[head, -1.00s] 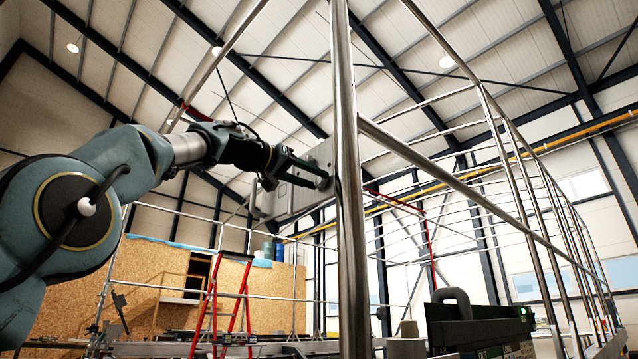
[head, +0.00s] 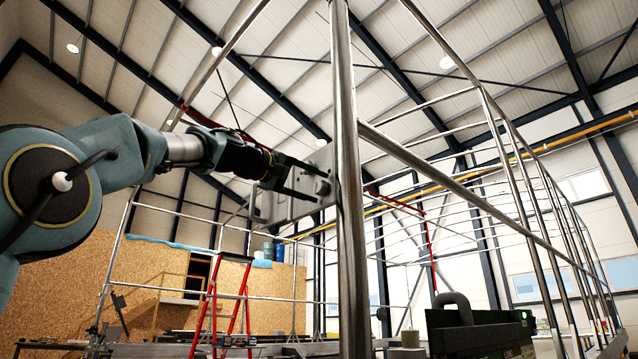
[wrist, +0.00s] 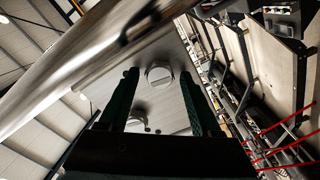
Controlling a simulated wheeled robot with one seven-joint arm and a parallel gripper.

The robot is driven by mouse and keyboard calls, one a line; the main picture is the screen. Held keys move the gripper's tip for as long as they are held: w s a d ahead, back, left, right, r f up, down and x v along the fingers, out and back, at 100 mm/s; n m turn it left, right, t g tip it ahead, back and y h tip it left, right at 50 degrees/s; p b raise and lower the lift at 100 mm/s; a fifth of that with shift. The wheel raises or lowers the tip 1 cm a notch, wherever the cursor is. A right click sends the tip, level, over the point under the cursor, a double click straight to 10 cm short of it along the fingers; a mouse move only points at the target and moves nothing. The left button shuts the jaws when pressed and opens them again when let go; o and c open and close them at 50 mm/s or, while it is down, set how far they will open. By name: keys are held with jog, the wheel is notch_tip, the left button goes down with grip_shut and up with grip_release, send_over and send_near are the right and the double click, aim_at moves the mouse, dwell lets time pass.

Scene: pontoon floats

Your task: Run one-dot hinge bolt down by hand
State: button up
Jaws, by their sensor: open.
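A grey metal plate (head: 280,207) hangs beside the upright steel post in the head view. In the wrist view the plate (wrist: 172,113) carries a round, pale bolt head (wrist: 158,75) near its far edge. A second round metal fitting (wrist: 138,122) sits closer to the gripper. I cannot make out any dot marks on either one. My gripper (head: 314,184) is open, its two dark fingers pointing at the plate. In the wrist view the bolt head shows between the fingertips of my gripper (wrist: 159,78). I cannot tell whether the fingers touch it.
A thick steel post (head: 347,200) stands just right of the fingertips, and a rail (head: 440,178) slopes away from it. The post crosses the wrist view as a wide tube (wrist: 75,65). A red stepladder (head: 208,310) and a dark green box (head: 480,330) stand lower down.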

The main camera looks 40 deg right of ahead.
jog(key=n+p, duration=0.1)
jog(key=n, duration=0.4)
jog(key=shift+n+p, duration=0.35)
jog(key=shift+n, duration=0.05)
jog(key=n+p, duration=0.1)
jog(key=n, duration=0.2)
jog(key=shift+r+p, duration=0.25)
jog(key=shift+p, duration=0.15)
jog(key=n+p, duration=0.2)
jog(key=n, duration=0.2)
jog(key=n+p, duration=0.1)
jog(key=n, duration=0.2)
jog(key=shift+p, duration=0.4)
jog(key=shift+f+n, duration=0.2)
jog(key=shift+n, duration=0.7)
jog(key=n+p, duration=0.3)
jog(key=shift+r, duration=0.35)
jog(key=n+p, duration=0.4)
jog(key=n, duration=0.1)
jog(key=shift+n, duration=0.4)
jog(key=shift+f+n, duration=0.35)
jog(key=shift+n, duration=1.15)
